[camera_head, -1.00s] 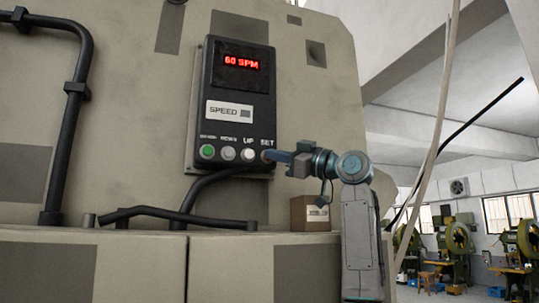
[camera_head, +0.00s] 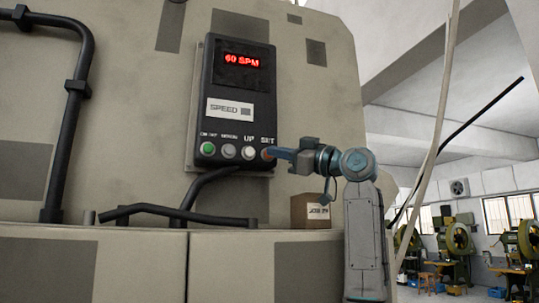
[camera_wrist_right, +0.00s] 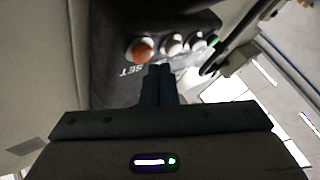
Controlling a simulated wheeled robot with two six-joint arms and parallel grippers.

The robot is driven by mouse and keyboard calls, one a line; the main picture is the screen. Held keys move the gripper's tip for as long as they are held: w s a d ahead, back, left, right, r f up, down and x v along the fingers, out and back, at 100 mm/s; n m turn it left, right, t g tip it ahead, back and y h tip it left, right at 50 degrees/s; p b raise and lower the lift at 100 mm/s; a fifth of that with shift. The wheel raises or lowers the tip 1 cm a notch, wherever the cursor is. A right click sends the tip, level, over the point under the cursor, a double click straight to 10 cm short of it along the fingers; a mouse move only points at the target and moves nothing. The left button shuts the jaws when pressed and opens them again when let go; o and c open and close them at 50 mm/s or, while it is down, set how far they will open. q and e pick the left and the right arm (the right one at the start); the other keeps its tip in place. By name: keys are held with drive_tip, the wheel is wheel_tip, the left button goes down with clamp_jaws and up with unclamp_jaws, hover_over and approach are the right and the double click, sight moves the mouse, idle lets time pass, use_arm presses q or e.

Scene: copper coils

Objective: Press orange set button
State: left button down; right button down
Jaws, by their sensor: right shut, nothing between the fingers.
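The black control box (camera_head: 236,105) is fixed to the beige machine and its red display (camera_head: 241,60) reads "60 SPM". Below it sit a green button (camera_head: 208,149), a grey one (camera_head: 228,151), a white UP button (camera_head: 248,153) and the orange SET button (camera_head: 267,153). My right gripper (camera_head: 275,154) is shut and empty, its tips at the SET button and partly covering it. In the right wrist view the orange SET button (camera_wrist_right: 140,49) lies just beyond the shut fingertips (camera_wrist_right: 158,68); I cannot tell whether they touch. My left gripper is not in view.
A small cardboard box (camera_head: 311,211) stands on the machine ledge below my right arm. A black cable (camera_head: 180,213) runs along the ledge from the control box. A pale hanging cable (camera_head: 436,130) is to the right of my arm.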

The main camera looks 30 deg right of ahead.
drive_tip(key=s+b, duration=0.1)
drive_tip(key=s, duration=0.1)
drive_tip(key=s+a, duration=0.1)
drive_tip(key=s, duration=0.1)
drive_tip(key=shift+s+b, duration=0.4)
idle(0.8)
